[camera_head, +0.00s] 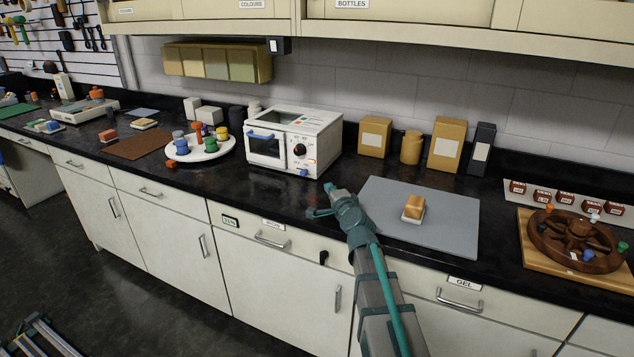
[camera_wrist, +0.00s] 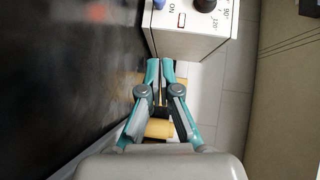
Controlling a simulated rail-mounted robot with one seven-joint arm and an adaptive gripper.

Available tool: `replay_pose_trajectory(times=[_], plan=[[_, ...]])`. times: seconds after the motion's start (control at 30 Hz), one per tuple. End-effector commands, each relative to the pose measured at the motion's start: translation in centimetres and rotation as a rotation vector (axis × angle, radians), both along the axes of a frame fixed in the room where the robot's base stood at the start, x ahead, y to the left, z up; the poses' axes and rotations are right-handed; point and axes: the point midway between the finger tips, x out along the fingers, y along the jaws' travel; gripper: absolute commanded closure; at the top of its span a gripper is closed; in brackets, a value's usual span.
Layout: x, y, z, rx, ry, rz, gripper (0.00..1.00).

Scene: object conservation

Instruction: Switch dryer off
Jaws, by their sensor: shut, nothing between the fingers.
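The dryer (camera_head: 322,128) is a white box with a window door and blue handle, standing on the black counter. Its front right has a black dial (camera_head: 299,150), a small orange-red lamp (camera_head: 312,162) and a blue control (camera_head: 303,172) low down. My gripper (camera_head: 330,188) is shut and empty, in front and to the right of the dryer. In the wrist view, the dryer (camera_wrist: 190,42) is just beyond my fingertips (camera_wrist: 160,66), with the dial (camera_wrist: 204,5), an ON label beside a red-framed mark and a blue part at the edge. I cannot tell whether the fingertips touch it.
A grey mat (camera_head: 455,210) with a small tan block on a white dish (camera_head: 411,217) lies to the right. A white round tray (camera_head: 212,152) with coloured pieces stands left of the dryer. Boxes (camera_head: 374,137) stand behind. The counter in front of the dryer is clear.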

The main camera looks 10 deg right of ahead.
Motion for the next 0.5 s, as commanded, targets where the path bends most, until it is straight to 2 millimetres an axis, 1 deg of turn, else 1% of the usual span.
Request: replay_pose_trajectory(times=[0.17, 0.5], plan=[[2.0, 0.2, -0.2, 0.0, 0.001, 0.001, 1.0], [8.5, 0.9, -0.8, 0.0, 0.001, 0.001, 1.0]])
